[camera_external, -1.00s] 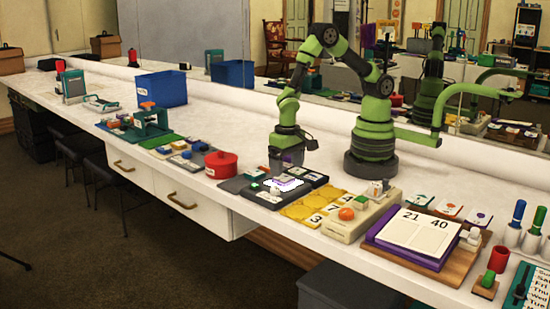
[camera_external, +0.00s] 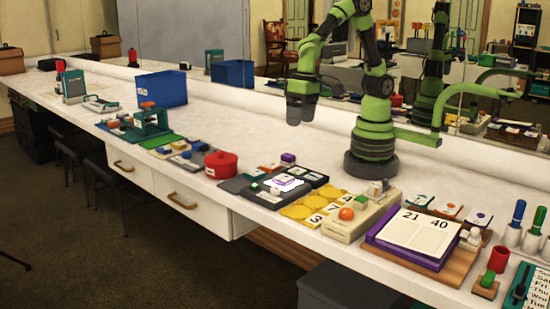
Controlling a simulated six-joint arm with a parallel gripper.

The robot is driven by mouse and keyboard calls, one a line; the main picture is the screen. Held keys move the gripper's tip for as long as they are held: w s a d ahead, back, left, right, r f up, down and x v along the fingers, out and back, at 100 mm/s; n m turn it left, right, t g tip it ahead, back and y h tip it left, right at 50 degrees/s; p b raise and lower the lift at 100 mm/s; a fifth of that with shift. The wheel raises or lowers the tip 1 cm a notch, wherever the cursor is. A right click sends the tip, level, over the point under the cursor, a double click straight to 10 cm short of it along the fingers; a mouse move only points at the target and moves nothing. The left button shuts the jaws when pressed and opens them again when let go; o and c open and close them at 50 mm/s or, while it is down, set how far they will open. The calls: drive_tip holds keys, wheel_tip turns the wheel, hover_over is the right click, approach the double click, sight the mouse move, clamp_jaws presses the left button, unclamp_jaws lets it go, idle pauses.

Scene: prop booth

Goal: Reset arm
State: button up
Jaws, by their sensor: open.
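My gripper (camera_external: 301,108) hangs in the air above the white counter (camera_external: 250,131), pointing down. It is open, and I see nothing between its fingers. My green and grey arm rises from its round base on the counter and bends over to the left. Below the gripper and a little to its left lies a dark tray (camera_external: 262,199) with small blocks on it.
A red pot (camera_external: 221,165) stands left of the tray. A blue bin (camera_external: 162,89) stands farther back. Yellow number tiles (camera_external: 303,212) and a purple-edged board (camera_external: 415,236) lie to the right. A mirror backs the counter.

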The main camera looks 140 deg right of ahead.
drive_tip(key=s+a+r+n+t+y, duration=0.1)
drive_tip(key=s+a+r+n+t, duration=0.1)
drive_tip(key=s+a+r+n, duration=0.2)
drive_tip(key=s+a+r+n+t+y, duration=0.1)
drive_tip(key=s+a+r+n+t, duration=0.2)
drive_tip(key=s, duration=0.7)
wheel_tip(320, 180, up, 4)
drive_tip(key=a+n, duration=0.2)
drive_tip(key=n, duration=0.2)
drive_tip(key=shift+s+a+t, duration=0.15)
drive_tip(key=shift+a+t, duration=0.05)
drive_tip(key=shift+t, duration=0.1)
